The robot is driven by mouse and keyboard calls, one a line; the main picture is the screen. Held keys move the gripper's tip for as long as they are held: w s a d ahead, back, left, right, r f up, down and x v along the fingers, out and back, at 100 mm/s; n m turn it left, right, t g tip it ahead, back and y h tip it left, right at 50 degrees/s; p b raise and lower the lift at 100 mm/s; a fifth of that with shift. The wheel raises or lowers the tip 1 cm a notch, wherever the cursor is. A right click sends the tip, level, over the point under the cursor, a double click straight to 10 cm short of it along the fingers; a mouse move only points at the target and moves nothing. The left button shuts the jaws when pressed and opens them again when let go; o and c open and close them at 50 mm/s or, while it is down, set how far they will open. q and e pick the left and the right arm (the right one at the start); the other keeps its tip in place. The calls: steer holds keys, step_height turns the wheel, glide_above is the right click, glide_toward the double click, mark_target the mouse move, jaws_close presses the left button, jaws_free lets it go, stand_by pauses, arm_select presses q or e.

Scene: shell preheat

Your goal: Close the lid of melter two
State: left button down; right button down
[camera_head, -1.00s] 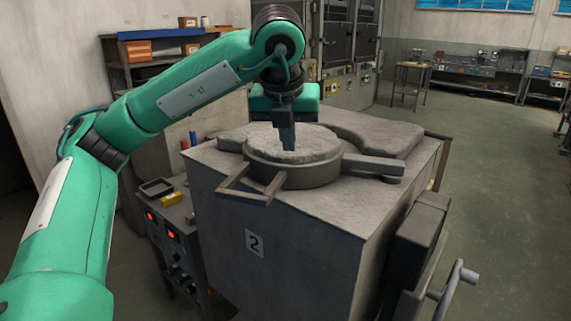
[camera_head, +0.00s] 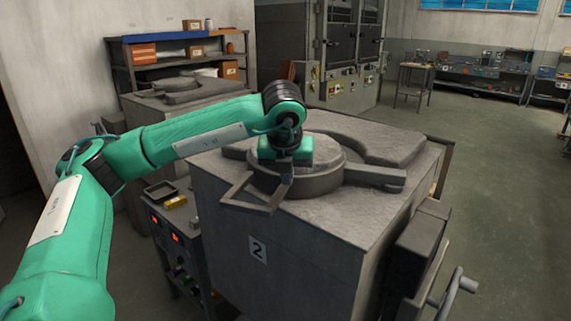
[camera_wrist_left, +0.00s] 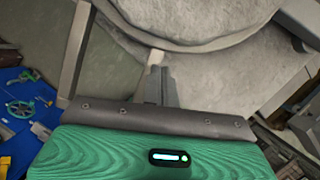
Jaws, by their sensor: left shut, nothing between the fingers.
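Melter two (camera_head: 258,250) is a grey block marked "2" in the middle of the head view. Its round lid (camera_head: 322,178) has a rough grey top and lies level on top of the melter, with an arm (camera_head: 375,174) out to the right and a bar handle (camera_head: 240,206) at the front left. My left gripper (camera_head: 286,190) is shut and empty, pointing down at the lid's near rim beside the handle; contact is unclear. In the left wrist view the closed fingers (camera_wrist_left: 157,72) are just below the lid's rim (camera_wrist_left: 185,42). My right gripper is not in view.
A control cart (camera_head: 178,245) with a black tray and yellow item stands left of the melter. A handwheel (camera_head: 458,285) sticks out at the right. Another melter (camera_head: 180,95) and shelves are behind my arm. The floor at right is open.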

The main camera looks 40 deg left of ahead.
arm_select(q)
steer(key=shift+w+a, duration=0.35)
steer(key=shift+w, duration=0.3)
steer(key=shift+w+a+f, duration=0.1)
steer(key=shift+w+a, duration=0.05)
steer(key=shift+w, duration=0.05)
steer(key=shift+w+a+m+h+b, duration=0.3)
steer(key=shift+w+a+m+b, duration=0.45)
steer(key=shift+w+a, duration=0.45)
steer(key=w+a+m, duration=0.1)
steer(key=w+a, duration=0.1)
steer(key=w, duration=0.1)
steer(key=w+a+m+h, duration=0.1)
steer(key=w+a, duration=0.1)
steer(key=shift+w+r+m+t, duration=0.15)
steer(key=shift+r+m+t, duration=0.05)
steer(key=shift+m+t, duration=0.15)
steer(key=shift+w+a, duration=0.25)
steer(key=shift+w, duration=0.15)
steer(key=shift+s, duration=0.1)
